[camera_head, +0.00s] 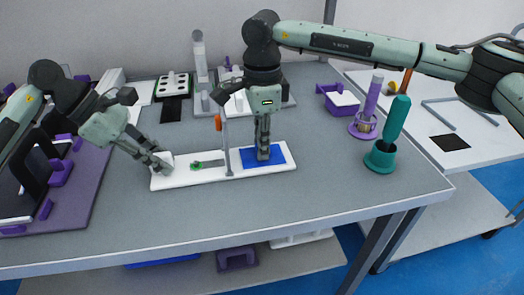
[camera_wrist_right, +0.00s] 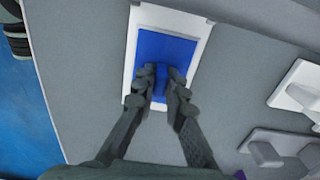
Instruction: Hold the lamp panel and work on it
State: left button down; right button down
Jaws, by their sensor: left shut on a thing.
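The lamp panel is a long white board (camera_head: 212,178) lying on the grey table, with a blue pad (camera_head: 279,153) on its right part and a small green part (camera_head: 196,166) in its middle. My left gripper (camera_head: 163,166) is shut on the panel's white left end. My right gripper (camera_head: 263,155) points straight down at the blue pad. In the right wrist view its fingertips (camera_wrist_right: 162,76) stand on either side of a small raised blue piece on the pad (camera_wrist_right: 165,45). Whether they press on it cannot be told.
A thin grey upright with an orange top (camera_head: 218,122) stands at the panel. Purple (camera_head: 369,105) and green (camera_head: 396,120) handled tools stand in holders at right. A purple tray (camera_head: 75,205) lies at left. The table front is clear.

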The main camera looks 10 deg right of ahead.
pick_arm(q)
jog(key=shift+s+f, duration=0.1)
jog(key=shift+f, duration=0.2)
pick_arm(e)
jog(key=shift+r, duration=3.5)
pick_arm(q)
jog(key=c, duration=1.5)
grip_release()
jog(key=shift+o, duration=0.7)
jog(key=shift+r, duration=0.1)
jog(key=shift+r, duration=0.1)
